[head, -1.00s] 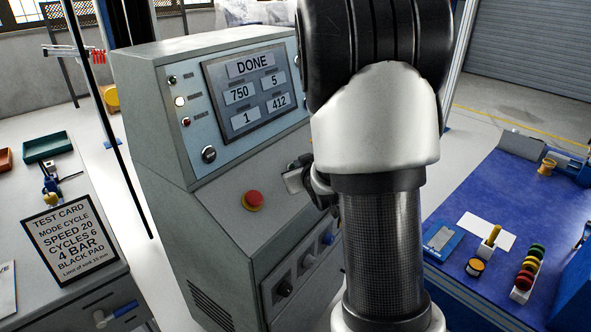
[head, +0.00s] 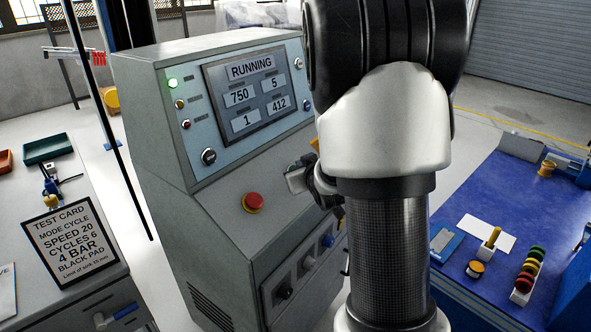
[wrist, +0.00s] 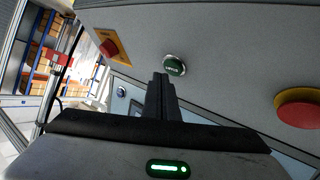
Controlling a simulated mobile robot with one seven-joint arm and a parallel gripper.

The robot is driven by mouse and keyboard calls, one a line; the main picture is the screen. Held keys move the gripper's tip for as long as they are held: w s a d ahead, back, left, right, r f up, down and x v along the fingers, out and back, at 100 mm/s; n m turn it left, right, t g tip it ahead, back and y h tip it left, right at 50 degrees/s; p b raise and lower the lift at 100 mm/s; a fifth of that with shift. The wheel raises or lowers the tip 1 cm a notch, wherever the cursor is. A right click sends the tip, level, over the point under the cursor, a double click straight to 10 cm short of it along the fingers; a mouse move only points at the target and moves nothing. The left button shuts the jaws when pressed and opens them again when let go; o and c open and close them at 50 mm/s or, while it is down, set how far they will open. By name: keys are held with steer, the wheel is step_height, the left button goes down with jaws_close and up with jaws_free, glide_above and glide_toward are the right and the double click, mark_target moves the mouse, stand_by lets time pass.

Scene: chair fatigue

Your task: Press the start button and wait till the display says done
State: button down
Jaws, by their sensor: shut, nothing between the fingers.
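The display (head: 247,93) on the grey control cabinet (head: 160,120) reads RUNNING, with 750, 5, 1 and 412 below. A green lamp (head: 173,84) beside it is lit. The green start button (wrist: 174,65) shows in the wrist view, its lettering too small to read surely. My gripper (wrist: 161,78) is shut and empty, its fingertips close by the green button. I cannot tell whether they touch it. In the head view my arm hides the green button and the fingertips.
A red mushroom button (head: 253,202) sits on the sloping panel, and it also shows in the wrist view (wrist: 300,108). A red knob on a yellow plate (wrist: 108,47) is on the other side. A test card (head: 75,240) stands on the left bench. A blue-topped bench (head: 480,215) is at right.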

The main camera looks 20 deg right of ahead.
steer(key=shift+r, duration=0.1)
steer(key=shift+s+d+r+p, duration=0.25)
steer(key=shift+s+r+p, duration=0.2)
steer(key=shift+r, duration=0.25)
steer(key=shift+s+d+r+p, duration=0.2)
steer(key=shift+s+r+p, duration=0.1)
steer(key=shift+r+p, duration=0.25)
steer(key=shift+s+d+r+p, duration=0.25)
steer(key=shift+s+r+p, duration=0.15)
steer(key=shift+r, duration=0.4)
steer(key=s+a+r+g+y, duration=0.1)
steer(key=s+a+r+g, duration=0.2)
steer(key=s+a, duration=0.5)
steer(key=s+a+r+m+g+y, duration=0.1)
steer(key=s+a+r+g, duration=0.15)
steer(key=s, duration=0.95)
steer(key=s+a+r+g, duration=0.2)
steer(key=s+a, duration=0.5)
steer(key=s, duration=0.3)
step_height(320, 180, up, 23)
steer(key=p, duration=2.2)
steer(key=shift+w+d+p, duration=0.25)
steer(key=shift+d+p, duration=0.1)
steer(key=shift+p, duration=0.05)
steer(key=shift+f, duration=0.1)
